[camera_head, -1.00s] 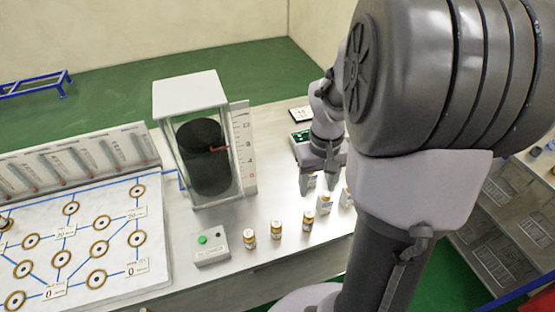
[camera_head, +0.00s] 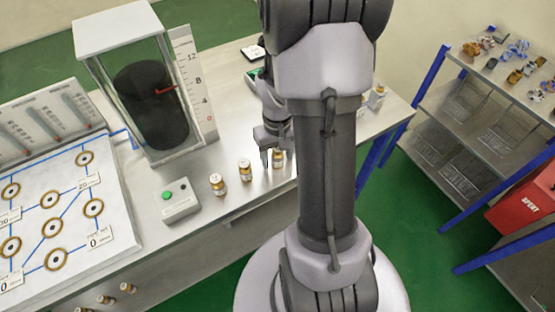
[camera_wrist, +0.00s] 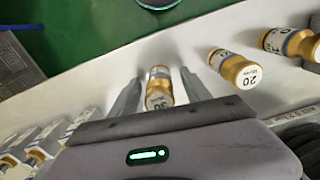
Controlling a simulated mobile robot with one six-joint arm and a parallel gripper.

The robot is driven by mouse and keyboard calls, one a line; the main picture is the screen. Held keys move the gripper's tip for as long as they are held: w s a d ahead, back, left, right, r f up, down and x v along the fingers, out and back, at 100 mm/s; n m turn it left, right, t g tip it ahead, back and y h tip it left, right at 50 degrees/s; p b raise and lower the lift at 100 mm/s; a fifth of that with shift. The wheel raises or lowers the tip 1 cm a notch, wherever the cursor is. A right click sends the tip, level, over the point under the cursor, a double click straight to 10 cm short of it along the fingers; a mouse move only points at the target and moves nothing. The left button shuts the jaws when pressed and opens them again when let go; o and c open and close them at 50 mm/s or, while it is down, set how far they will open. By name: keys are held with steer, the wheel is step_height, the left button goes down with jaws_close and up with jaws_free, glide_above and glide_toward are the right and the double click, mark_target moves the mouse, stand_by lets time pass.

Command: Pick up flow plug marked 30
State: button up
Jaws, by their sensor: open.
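The flow plug marked 30 (camera_wrist: 159,86) is a gold and white cylinder; its end label appears to read 30, partly hidden by my gripper's body. In the wrist view it lies between the two fingers of my open gripper (camera_wrist: 160,83), with a gap at each side. In the head view my gripper (camera_head: 273,158) points down at the bench beside a plug (camera_head: 279,157); the number there is too small to read. A plug marked 20 (camera_wrist: 236,69) stands just right of the fingers in the wrist view.
Two more plugs (camera_head: 217,184) (camera_head: 245,170) stand left of my gripper, near the bench's front edge. A grey box with a green button (camera_head: 180,203) and a clear tank (camera_head: 150,100) are farther left. Shelves (camera_head: 480,120) and a red bin (camera_head: 525,205) are at right.

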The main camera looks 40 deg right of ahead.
steer(key=shift+r, duration=0.1)
jaws_close()
